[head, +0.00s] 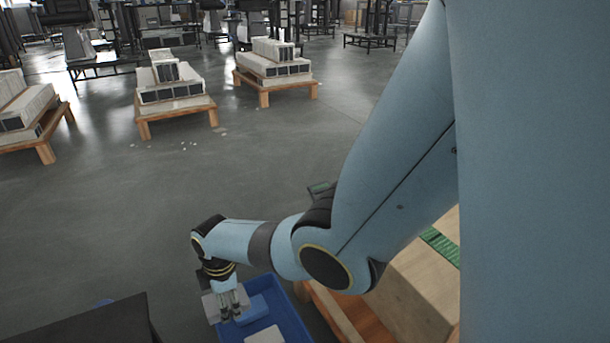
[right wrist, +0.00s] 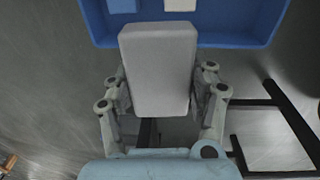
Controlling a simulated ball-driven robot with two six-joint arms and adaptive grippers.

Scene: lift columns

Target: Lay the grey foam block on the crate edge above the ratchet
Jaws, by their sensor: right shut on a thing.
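My right gripper (head: 230,312) is shut on the grey foam block (right wrist: 158,65), with one finger on each side of it in the right wrist view (right wrist: 160,92). The block also shows beside the fingers in the head view (head: 211,306). The blue crate (head: 291,318) lies under and to the right of the gripper in the head view. In the right wrist view the crate's near wall (right wrist: 225,36) is just beyond the block's far end. I cannot tell whether block and crate touch. I cannot make out a ratchet. My left gripper is not in view.
Inside the crate are a pale flat piece (head: 265,336) and a blue piece (head: 256,308). A dark surface (head: 100,325) is at bottom left. A cardboard box (head: 415,290) stands on wood to the right. Loaded pallets (head: 177,105) stand farther back across open floor.

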